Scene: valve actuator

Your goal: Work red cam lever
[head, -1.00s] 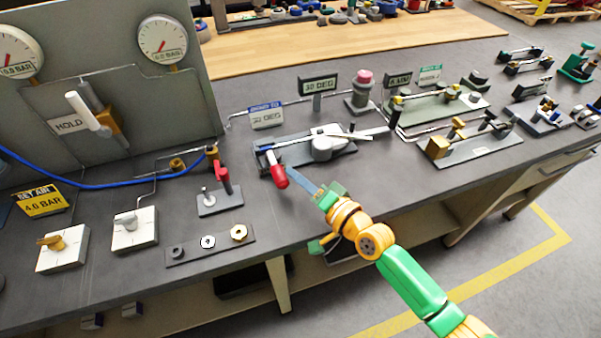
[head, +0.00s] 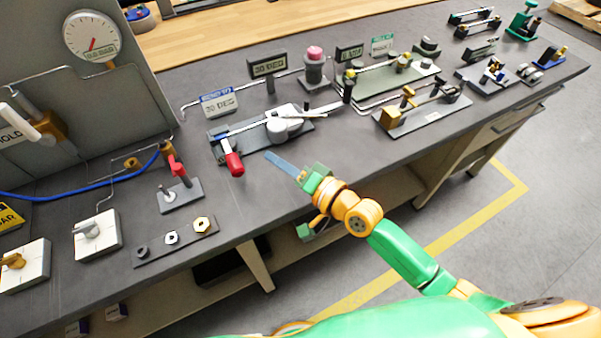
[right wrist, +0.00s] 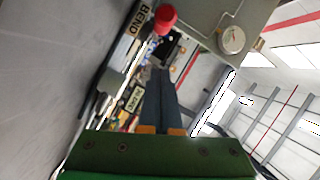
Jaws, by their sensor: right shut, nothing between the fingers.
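A red-handled lever (head: 234,163) sticks out from the front left of a dark plate fixture (head: 222,151) with a pale round hub. A second, upright red lever (head: 178,168) stands on a small grey base further left. I cannot tell which one is the cam lever. My right gripper (head: 268,155) is shut and empty. Its thin blue-grey fingers point up and left, right of the red handle and apart from it. In the right wrist view, the shut fingers (right wrist: 161,72) point toward a red handle end (right wrist: 165,18). My left gripper is not in view.
A display reading 30 DEG (head: 267,66) and a blue-topped sign (head: 220,102) stand behind the fixture. A plate with several nuts (head: 174,240) lies at the front left. More fixtures (head: 421,107) stand to the right. The bench front edge runs below my gripper.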

